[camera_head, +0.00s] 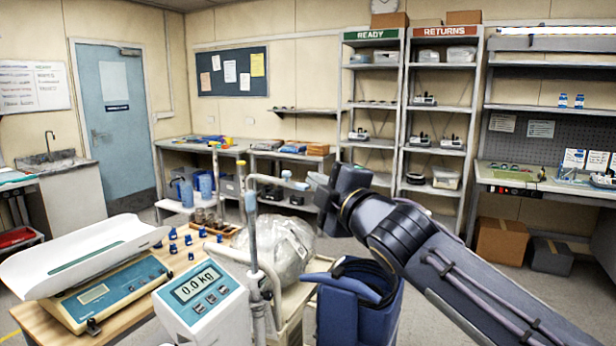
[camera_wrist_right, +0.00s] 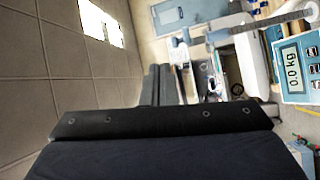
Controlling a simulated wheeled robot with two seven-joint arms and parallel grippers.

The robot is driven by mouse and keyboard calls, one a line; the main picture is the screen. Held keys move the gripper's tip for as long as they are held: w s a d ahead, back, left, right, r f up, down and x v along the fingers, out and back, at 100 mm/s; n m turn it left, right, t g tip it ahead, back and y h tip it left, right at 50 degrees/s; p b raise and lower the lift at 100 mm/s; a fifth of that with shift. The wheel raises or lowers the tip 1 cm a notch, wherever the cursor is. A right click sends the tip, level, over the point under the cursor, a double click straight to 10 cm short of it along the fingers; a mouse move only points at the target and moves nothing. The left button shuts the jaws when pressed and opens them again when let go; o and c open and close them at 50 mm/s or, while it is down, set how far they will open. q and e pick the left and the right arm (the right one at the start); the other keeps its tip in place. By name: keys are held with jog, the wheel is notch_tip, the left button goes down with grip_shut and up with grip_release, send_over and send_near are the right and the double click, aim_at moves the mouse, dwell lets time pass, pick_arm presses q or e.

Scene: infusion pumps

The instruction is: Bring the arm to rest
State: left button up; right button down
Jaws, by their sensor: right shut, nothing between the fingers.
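My right arm comes in from the lower right in the head view, raised above the floor in front of the shelves. Its gripper (camera_head: 314,187) points left, close to the light-blue end of a metal pole's hook. I cannot tell from this view whether they touch. In the right wrist view the two dark fingers (camera_wrist_right: 165,84) lie together, shut with nothing between them. My left gripper does not show in either view.
A scale with a 0.0 kg display (camera_head: 195,290) and a pole (camera_head: 252,240) stand close in front. A blue bin (camera_head: 352,310) is below my arm. A baby scale (camera_head: 85,265) is on the wooden table at left. Shelves marked READY (camera_head: 370,35) and RETURNS (camera_head: 445,32) stand behind.

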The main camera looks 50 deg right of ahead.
dwell(0.5)
jog(key=s+a+f+m+g+y, duration=0.1)
jog(key=a+f+m+g+y, duration=0.15)
jog(key=a+f, duration=0.4)
jog(key=s+a+f+m+g+y, duration=0.1)
jog(key=a+f+m+g+y, duration=0.2)
jog(key=f, duration=0.7)
jog(key=s+a+f+m+g+y, duration=0.2)
jog(key=s+a+f+m+g, duration=0.1)
jog(key=a+f, duration=0.5)
jog(key=s+a+f+m+g+y, duration=0.2)
jog(key=s+a+f+m+g, duration=0.1)
jog(key=s+a+f, duration=0.4)
notch_tip(320, 180, down, 3)
jog(key=shift+s+a+r+m+g, duration=0.2)
jog(key=shift+s+a+m+g, duration=0.15)
jog(key=shift+s+m, duration=0.35)
jog(key=shift+w+y, duration=0.15)
jog(key=shift+y, duration=0.1)
